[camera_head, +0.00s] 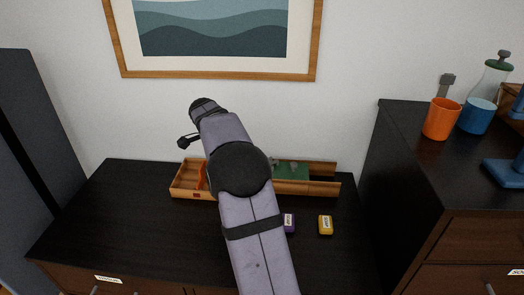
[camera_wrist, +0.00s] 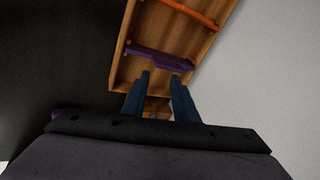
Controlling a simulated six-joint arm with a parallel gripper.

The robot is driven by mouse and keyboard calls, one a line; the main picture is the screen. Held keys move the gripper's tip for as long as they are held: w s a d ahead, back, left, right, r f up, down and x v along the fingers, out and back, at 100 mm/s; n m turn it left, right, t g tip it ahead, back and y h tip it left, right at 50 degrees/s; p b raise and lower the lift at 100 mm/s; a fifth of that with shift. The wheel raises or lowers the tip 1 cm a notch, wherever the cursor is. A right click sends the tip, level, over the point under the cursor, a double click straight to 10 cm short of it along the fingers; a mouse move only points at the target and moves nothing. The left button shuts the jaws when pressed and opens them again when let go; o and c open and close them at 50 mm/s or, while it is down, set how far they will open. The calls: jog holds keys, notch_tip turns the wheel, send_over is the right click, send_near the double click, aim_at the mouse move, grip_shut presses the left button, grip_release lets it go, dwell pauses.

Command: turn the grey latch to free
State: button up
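A small grey piece (camera_head: 273,161), perhaps the grey latch, shows beside my arm at the green panel (camera_head: 292,172) of a long wooden box (camera_head: 182,189) on the dark desk. It is too small to tell how it is turned. In the wrist view, my gripper (camera_wrist: 160,76) has its two blue fingers apart, with nothing seen between them. They point at the wooden box (camera_wrist: 118,72), near a purple bar (camera_wrist: 158,59) across it. I cannot tell whether they touch it. No latch can be made out there. In the head view my arm hides the gripper and the box's middle.
An orange bar (camera_wrist: 190,14) also crosses the box. A taller dark dresser (camera_head: 405,165) stands at right with an orange cup (camera_head: 441,119). The desk's left side is clear.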

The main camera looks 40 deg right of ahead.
jog(key=s+g+h, duration=0.1)
jog(key=s+d+f+n+g+h+p, duration=0.1)
jog(key=s+d+n+g+h, duration=0.1)
jog(key=h, duration=0.1)
jog(key=shift+s+f, duration=0.15)
jog(key=shift+s, duration=0.15)
jog(key=shift+s+d+r+n+g+h+p, duration=0.15)
jog(key=shift+d+n+h+p, duration=0.3)
jog(key=shift+d+h+p, duration=0.6)
jog(key=shift+s+d+r+n+g+h+p, duration=0.1)
jog(key=shift+s+d+n+g+h+p, duration=0.15)
jog(key=shift+d+n+h, duration=0.85)
jog(key=shift+s+d+r+m+g+h+p, duration=0.15)
jog(key=shift+d+h+p, duration=0.5)
jog(key=shift+d, duration=1.1)
jog(key=shift+w, duration=0.1)
grip_shut()
